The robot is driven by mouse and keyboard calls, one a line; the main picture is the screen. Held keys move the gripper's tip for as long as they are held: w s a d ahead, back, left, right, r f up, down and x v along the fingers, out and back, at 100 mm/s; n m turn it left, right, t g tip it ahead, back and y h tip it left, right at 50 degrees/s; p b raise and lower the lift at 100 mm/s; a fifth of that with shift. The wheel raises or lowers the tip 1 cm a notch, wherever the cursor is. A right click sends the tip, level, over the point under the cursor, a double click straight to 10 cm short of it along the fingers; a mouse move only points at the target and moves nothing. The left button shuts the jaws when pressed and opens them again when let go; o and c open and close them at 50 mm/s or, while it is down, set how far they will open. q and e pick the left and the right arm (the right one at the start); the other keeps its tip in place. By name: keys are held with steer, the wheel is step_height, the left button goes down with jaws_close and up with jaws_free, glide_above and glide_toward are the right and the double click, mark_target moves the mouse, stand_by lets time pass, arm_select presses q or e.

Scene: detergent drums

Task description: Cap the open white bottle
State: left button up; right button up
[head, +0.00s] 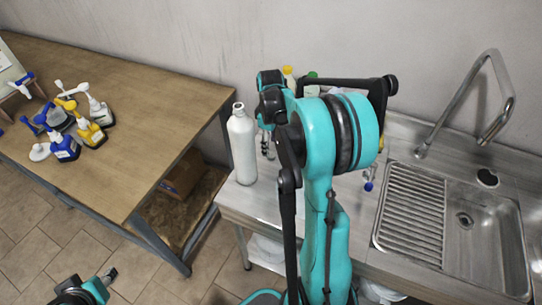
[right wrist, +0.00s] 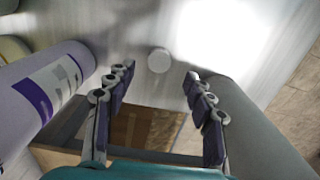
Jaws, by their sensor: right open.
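The open white bottle (head: 243,148) stands upright at the left end of the steel counter in the head view, its neck bare. A plain pale cylinder (right wrist: 262,130) at the right of the right wrist view looks like this bottle. A small round white cap (right wrist: 159,61) lies on the counter, ahead of and between the fingertips of my right gripper (right wrist: 160,72). That gripper is open and empty. In the head view it (head: 267,145) is just right of the bottle, mostly hidden by my arm. My left gripper (head: 108,275) is low at the left, its jaws unclear.
A bottle with a purple label (right wrist: 48,92) stands left of my right gripper in the wrist view. More bottles (head: 289,76) are behind my arm. The sink (head: 470,215) and tap (head: 497,95) are at right. A wooden table (head: 130,115) with spray bottles is at left.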

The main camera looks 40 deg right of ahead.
mark_target(271, 156)
steer(key=f+b, duration=0.1)
steer(key=f, duration=0.1)
steer(key=f+b, duration=0.1)
steer(key=f, duration=0.1)
steer(key=shift+w+f, duration=0.2)
steer(key=shift+f, duration=0.2)
steer(key=shift+r, duration=0.1)
steer(key=shift+c, duration=0.2)
steer(key=c, duration=0.7)
